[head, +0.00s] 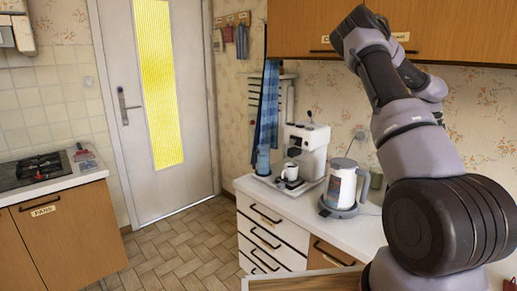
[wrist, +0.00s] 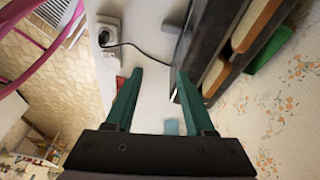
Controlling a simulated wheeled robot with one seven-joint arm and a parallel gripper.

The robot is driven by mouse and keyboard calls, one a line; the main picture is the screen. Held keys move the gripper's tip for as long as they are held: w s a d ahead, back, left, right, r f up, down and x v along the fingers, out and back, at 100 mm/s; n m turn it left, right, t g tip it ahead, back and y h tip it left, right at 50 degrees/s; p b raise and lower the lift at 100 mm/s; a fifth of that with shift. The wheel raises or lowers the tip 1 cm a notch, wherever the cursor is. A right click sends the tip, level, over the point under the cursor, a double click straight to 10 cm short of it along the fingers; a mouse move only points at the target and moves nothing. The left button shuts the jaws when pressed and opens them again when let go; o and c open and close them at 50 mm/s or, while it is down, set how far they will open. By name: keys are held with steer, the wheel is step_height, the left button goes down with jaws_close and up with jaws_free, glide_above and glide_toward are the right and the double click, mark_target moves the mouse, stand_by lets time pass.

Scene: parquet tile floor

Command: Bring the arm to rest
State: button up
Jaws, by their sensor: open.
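My arm (head: 405,130) rises along the right side of the head view and bends at the top, in front of the upper cabinet. The head view does not clearly show its fingers. In the wrist view my gripper (wrist: 159,76) has two green fingers spread apart, with nothing between them. Below the fingers is a pale surface.
The upper cabinet (head: 290,35) is close to my raised arm. A coffee machine (head: 308,145) and a white kettle (head: 342,186) stand on the right counter. In the wrist view, a dark slotted object (wrist: 215,65) lies right of the fingers. The floor (head: 185,245) before the door is clear.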

steer(key=s+a+r+n+t+y, duration=0.25)
steer(key=a+r+n, duration=0.45)
steer(key=a, duration=0.6)
steer(key=s+a+r+n+t+y, duration=0.1)
steer(key=a+r+n+t+y, duration=0.3)
steer(key=a+r, duration=0.7)
steer(key=s+a+r+n+t+h, duration=0.1)
steer(key=s+a+r+n, duration=0.2)
steer(key=s+a+n, duration=0.3)
steer(key=s+a+r+n+t+h, duration=0.2)
steer(key=s+a+n, duration=0.4)
steer(key=a, duration=0.5)
steer(key=s, duration=0.2)
steer(key=shift+s+a+r, duration=0.3)
steer(key=shift+r, duration=0.1)
steer(key=shift+d, duration=0.1)
